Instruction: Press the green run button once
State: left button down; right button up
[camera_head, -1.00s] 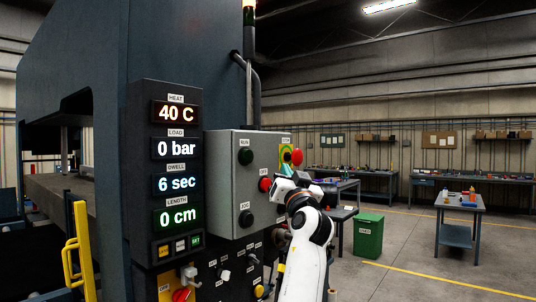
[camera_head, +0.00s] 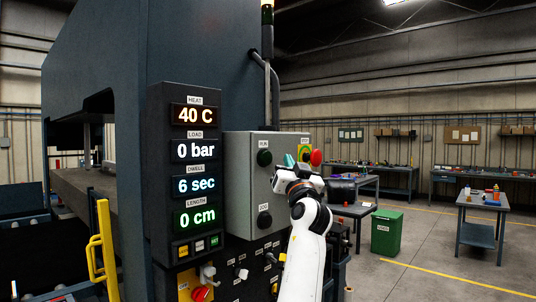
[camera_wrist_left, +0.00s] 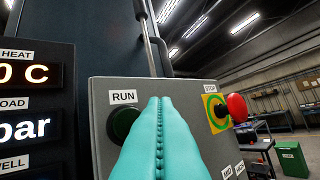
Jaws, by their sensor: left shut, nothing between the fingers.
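The green run button (camera_head: 264,157) is a dark green round button at the upper left of the grey control box (camera_head: 238,190), under a RUN label. It also shows in the left wrist view (camera_wrist_left: 124,124), partly covered by my fingers. My left gripper (camera_head: 290,160) has teal fingertips pressed together and is empty. In the head view its tips are just right of the run button. In the left wrist view the shut fingers (camera_wrist_left: 159,102) point at the box between RUN and STOP. I cannot tell their distance from the box. My right gripper is not in view.
A red stop button (camera_head: 316,158) on a yellow plate is at the box's upper right. A black jog button (camera_head: 265,220) is below. The display column (camera_head: 193,160) stands left of the box. A green bin (camera_head: 386,232) and benches stand behind.

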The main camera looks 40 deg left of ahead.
aim_at(269, 155)
pick_arm(q)
jog(key=shift+w+a, duration=0.2)
jog(key=shift+a, duration=1.9)
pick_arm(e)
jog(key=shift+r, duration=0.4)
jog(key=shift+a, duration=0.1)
pick_arm(q)
jog(key=shift+a, duration=0.15)
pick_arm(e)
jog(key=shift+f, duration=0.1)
pick_arm(q)
jog(key=shift+a, duration=0.25)
jog(key=shift+a, duration=0.55)
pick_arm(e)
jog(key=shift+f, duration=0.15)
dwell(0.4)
pick_arm(q)
jog(key=shift+d, duration=0.1)
jog(key=shift+d+b, duration=0.55)
jog(key=shift+d, duration=0.2)
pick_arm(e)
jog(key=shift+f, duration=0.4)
